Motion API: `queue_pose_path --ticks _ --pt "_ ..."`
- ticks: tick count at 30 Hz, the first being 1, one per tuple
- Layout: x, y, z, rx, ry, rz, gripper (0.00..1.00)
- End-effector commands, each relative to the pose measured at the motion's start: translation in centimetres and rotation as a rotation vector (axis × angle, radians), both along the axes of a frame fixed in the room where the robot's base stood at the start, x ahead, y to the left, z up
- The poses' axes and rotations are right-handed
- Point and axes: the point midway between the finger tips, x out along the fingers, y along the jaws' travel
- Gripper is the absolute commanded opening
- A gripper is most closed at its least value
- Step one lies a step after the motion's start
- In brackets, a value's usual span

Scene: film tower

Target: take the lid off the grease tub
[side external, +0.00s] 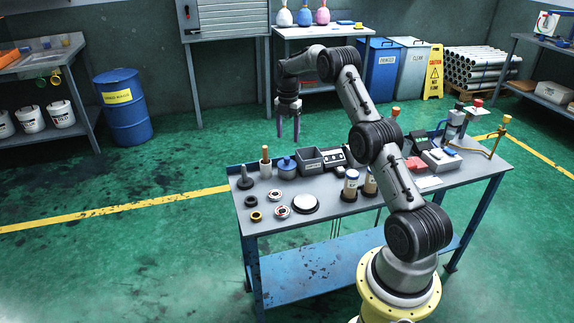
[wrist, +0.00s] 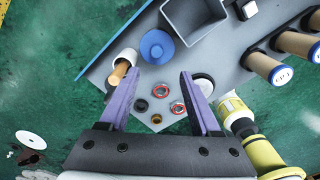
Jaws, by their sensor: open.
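A small round blue tub with a lid and a knob on top, which looks like the grease tub (side external: 287,167), stands on the workbench (side external: 330,207). The lid sits on it. In the wrist view the blue lid (wrist: 157,46) shows from above, a little beyond my fingertips. My gripper (side external: 288,138) points down with its two purple fingers apart and empty. In the side view it hangs in the air above the tub, touching nothing. In the wrist view my gripper (wrist: 159,76) frames the bench just short of the tub.
A pot with a wooden handle (side external: 265,160) stands left of the tub, and a grey open bin (side external: 309,161) right of it. Small rings (side external: 282,211) and a round white-topped disc (side external: 305,203) lie in front. Cylindrical containers (side external: 350,184) stand further right.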

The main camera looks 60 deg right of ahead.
Motion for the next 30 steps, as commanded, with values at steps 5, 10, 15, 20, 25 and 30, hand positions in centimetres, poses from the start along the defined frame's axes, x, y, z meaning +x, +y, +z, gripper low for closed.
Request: queue_pose_path --ticks 5,10,15,20,25,30 --pt "0.0 0.0 -3.1 0.001 0.001 0.001 0.64" --pt "0.1 0.0 -4.4 -0.001 -0.001 0.001 0.64" --pt "0.3 -0.1 -5.9 0.001 0.001 0.001 0.64" --pt "0.6 -0.4 -8.2 0.001 0.002 0.001 0.64" --pt "0.6 -0.4 -9.6 0.000 0.000 0.001 0.64" --pt "0.6 -0.4 -9.7 -0.001 -0.001 0.001 0.64"
